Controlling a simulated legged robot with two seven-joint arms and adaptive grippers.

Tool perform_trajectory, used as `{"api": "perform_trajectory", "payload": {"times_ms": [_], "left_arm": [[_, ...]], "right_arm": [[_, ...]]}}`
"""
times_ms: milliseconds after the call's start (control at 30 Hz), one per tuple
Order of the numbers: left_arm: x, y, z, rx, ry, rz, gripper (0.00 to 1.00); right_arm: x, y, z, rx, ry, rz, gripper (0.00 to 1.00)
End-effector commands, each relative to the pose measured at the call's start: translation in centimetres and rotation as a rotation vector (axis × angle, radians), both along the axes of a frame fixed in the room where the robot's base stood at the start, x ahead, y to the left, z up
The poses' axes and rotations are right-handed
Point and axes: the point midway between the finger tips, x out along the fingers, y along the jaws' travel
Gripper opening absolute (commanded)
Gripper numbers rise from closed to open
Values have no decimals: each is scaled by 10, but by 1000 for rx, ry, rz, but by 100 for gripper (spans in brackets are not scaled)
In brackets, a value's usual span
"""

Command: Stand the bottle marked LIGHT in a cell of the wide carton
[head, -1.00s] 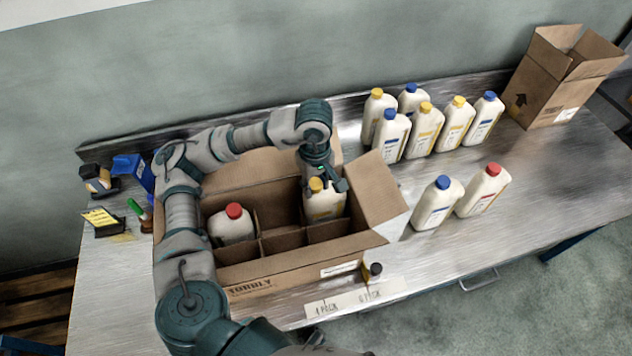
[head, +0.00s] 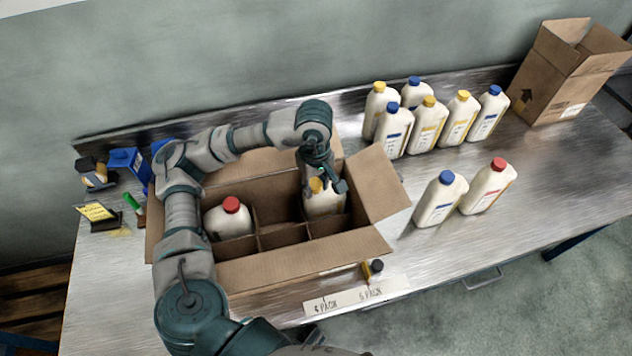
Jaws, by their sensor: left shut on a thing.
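The wide carton (head: 262,268) stands open on the bench, with dividers forming cells inside. A white bottle with a yellow cap (head: 325,203) is upright in a back cell toward the carton's right end. My left gripper (head: 318,183) is shut on this bottle near its cap. The bottle's lower part is hidden by the carton and dividers, so I cannot tell whether it touches the floor. A red-capped bottle (head: 230,221) stands in a cell on the left. The label words are too small to read. My right gripper is not in view.
Several bottles with yellow and blue caps (head: 427,127) stand at the back. A blue-capped bottle (head: 439,201) and a red-capped bottle (head: 487,188) stand right of the carton. A tall open box (head: 556,83) is at far right. The carton's right flap (head: 374,182) sticks out.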

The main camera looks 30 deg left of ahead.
Motion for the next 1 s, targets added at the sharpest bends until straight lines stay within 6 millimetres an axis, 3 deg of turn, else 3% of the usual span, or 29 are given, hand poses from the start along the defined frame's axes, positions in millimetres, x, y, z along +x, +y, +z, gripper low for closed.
{"api": "perform_trajectory", "payload": {"times_ms": [67, 100, 200, 500, 633, 1000], "left_arm": [[0, 0, -2, -1, -3, 1, 0], [0, 0, -2, -1, -3, 1, 40], [0, 0, -1, 0, -3, 1, 65], [0, 0, -3, 0, 2, 0, 66], [1, 0, 5, 0, 0, 0, 66], [1, 1, 76, 0, -7, 1, 66]], "right_arm": [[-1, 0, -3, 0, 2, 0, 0], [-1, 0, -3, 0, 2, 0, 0], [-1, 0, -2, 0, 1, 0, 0], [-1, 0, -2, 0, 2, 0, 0], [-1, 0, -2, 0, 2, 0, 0], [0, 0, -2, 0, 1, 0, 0]]}}
